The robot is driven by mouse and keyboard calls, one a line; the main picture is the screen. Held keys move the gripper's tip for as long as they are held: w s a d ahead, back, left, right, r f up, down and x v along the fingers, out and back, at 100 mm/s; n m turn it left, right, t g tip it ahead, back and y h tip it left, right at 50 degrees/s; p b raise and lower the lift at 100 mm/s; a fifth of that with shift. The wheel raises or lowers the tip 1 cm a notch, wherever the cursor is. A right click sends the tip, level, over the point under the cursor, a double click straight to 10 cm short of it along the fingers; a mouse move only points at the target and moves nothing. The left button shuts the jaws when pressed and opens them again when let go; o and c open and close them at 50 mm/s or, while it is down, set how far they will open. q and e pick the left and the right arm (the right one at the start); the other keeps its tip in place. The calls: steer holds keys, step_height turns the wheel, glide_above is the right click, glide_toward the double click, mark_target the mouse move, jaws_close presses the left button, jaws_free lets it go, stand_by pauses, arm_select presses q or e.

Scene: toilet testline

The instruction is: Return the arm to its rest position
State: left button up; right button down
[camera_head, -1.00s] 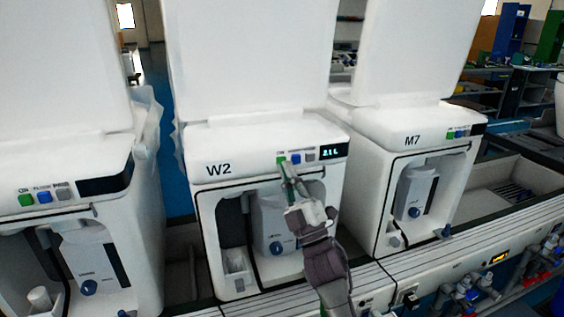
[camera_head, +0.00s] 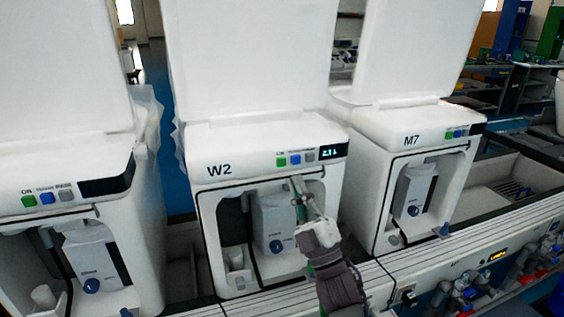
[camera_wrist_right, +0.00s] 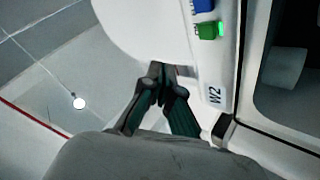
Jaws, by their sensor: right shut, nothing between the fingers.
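My right arm comes up from the bottom in the head view. Its gripper (camera_head: 297,186) is in front of the toilet unit W2 (camera_head: 230,147), a little below the button row. The gripper is shut with nothing in it. The green button (camera_head: 282,161) of W2 shows uncovered, beside a blue and a grey one, and the small display (camera_head: 333,151) is lit. In the right wrist view the dark fingers (camera_wrist_right: 168,88) show near the W2 front, with the green button (camera_wrist_right: 207,30) above them to the right. My left gripper is out of view.
Unit M7 (camera_head: 400,125) stands to the right and another unit (camera_head: 60,160) to the left, both on the same line. A rail (camera_head: 440,255) with fittings runs along the front. Shelves stand at the back right.

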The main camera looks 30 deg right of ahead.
stand_by(0.4)
